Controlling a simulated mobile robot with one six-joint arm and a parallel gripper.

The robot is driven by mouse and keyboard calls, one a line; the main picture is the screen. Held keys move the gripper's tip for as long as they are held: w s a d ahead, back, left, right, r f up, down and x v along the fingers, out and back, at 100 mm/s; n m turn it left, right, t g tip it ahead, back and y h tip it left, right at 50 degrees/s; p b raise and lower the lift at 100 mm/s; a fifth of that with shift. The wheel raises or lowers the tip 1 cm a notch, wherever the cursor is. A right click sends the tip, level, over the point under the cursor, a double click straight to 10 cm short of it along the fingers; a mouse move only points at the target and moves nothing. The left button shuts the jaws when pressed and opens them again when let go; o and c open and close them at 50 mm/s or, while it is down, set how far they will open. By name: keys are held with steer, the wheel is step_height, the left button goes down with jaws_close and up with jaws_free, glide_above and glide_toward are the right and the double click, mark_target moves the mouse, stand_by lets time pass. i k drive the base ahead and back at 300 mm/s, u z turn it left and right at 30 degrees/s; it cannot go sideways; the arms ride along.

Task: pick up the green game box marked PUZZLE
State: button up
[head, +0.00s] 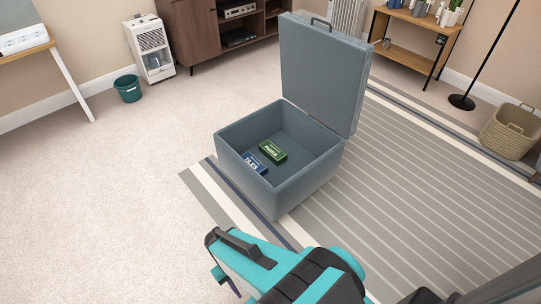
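The green game box marked PUZZLE (272,152) lies on the floor of an open grey-blue chest (262,198). A blue box marked TILES (255,163) lies close to its lower left, inside the same chest. The chest's lid (322,75) stands up at the back right. My gripper (222,278) is at the bottom of the head view, in front of the chest and apart from both boxes. My own arm hides most of it, so I cannot tell whether its fingers are apart.
The chest stands on the corner of a striped rug (400,190). Bare carpet (110,180) lies free to the left.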

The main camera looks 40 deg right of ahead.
mark_target(275, 154)
steer(key=z, duration=0.1)
steer(key=i, duration=1)
steer(key=u, duration=0.05)
